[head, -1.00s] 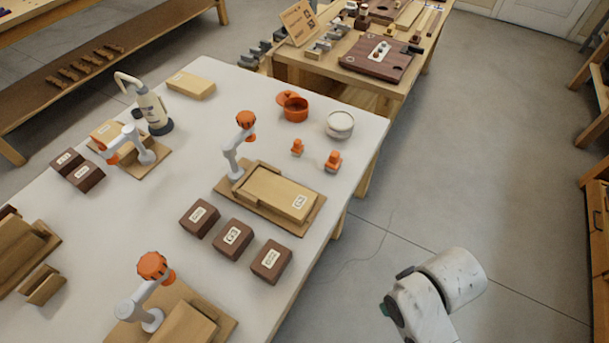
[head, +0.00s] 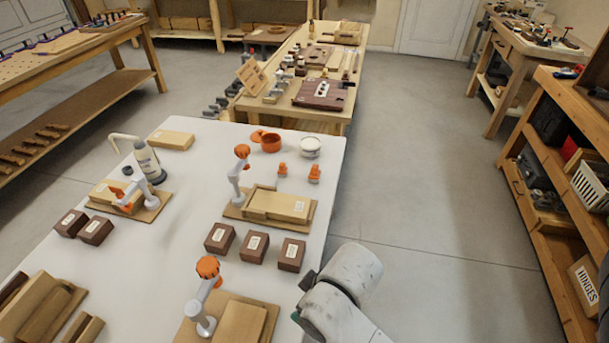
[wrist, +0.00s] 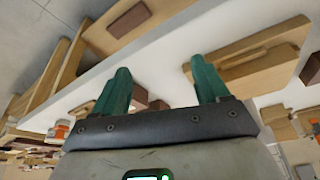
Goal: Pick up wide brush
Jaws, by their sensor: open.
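I cannot pick out the wide brush for certain in either view. Several small, long tools (head: 352,62) lie at the right side of the far wooden bench (head: 287,47) in the head view, too small to tell apart. My gripper (wrist: 160,66) is open and empty in the wrist view, its two green fingers spread apart above the white table's edge. In the head view my arm shows at the bottom, right of the white table, and its fingers are not clear there.
The white table (head: 205,160) holds small orange-tipped lamp-like stands, dark brown boxes (head: 255,246), an orange pot (head: 271,143) and a white lidded jar (head: 310,147). Open floor (head: 420,190) lies to the right. A wooden shelf (head: 545,215) with bins stands at far right.

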